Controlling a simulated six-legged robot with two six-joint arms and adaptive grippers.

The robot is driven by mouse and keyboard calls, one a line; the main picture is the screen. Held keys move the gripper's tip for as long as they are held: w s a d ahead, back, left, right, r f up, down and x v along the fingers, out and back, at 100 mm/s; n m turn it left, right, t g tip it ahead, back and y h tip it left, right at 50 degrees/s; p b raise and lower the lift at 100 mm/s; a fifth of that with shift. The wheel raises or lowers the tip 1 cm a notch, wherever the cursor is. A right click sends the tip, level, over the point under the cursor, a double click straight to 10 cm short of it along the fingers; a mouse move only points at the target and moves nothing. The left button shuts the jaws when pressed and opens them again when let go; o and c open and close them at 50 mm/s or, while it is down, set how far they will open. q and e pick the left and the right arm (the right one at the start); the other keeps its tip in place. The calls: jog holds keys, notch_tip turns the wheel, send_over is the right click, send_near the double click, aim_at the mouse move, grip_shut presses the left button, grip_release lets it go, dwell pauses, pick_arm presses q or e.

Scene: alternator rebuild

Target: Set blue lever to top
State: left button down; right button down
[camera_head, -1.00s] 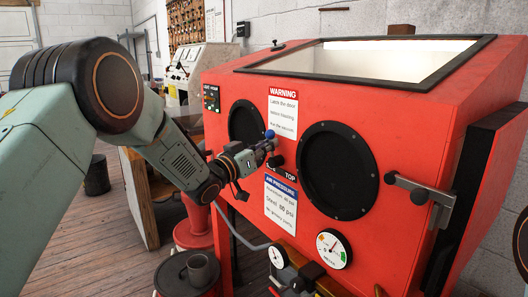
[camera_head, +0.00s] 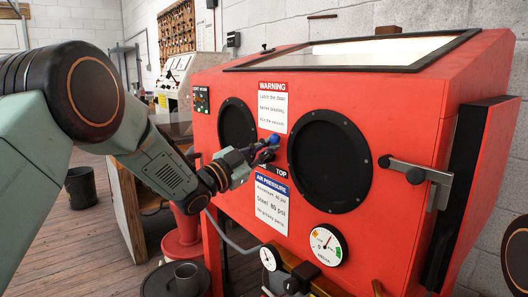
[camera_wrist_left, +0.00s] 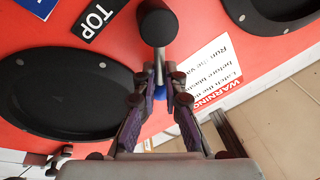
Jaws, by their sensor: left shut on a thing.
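The blue lever's tip (camera_head: 274,139) shows at the front of the red cabinet, between its two round black ports. In the left wrist view a little of the blue (camera_wrist_left: 160,91) shows between the fingertips; the rest is hidden by the fingers. My left gripper (camera_head: 262,151) comes in from the left and is shut on the blue lever; its fingers also show in the left wrist view (camera_wrist_left: 160,85). A black knob on a grey rod (camera_wrist_left: 157,25) stands just beyond the fingertips. The TOP label (camera_head: 282,172) is below the gripper. My right gripper is not in view.
The red cabinet (camera_head: 405,115) fills the right side. A latch handle (camera_head: 415,175) sticks out at its right. A WARNING label (camera_head: 272,107) is above the gripper, with a pressure gauge (camera_head: 328,245) lower down. A dark can (camera_head: 187,279) stands at lower left.

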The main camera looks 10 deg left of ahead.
pick_arm(q)
jog(key=shift+d+r+m, duration=0.1)
jog(key=shift+m, duration=0.5)
jog(key=c, duration=1.4)
grip_release()
jog(key=shift+d, duration=0.1)
jog(key=shift+s, duration=0.1)
jog(key=shift+a+f, duration=0.2)
jog(key=shift+f, duration=0.05)
jog(key=v, duration=1.1)
jog(key=shift+s+a, duration=0.15)
jog(key=shift+s, duration=0.25)
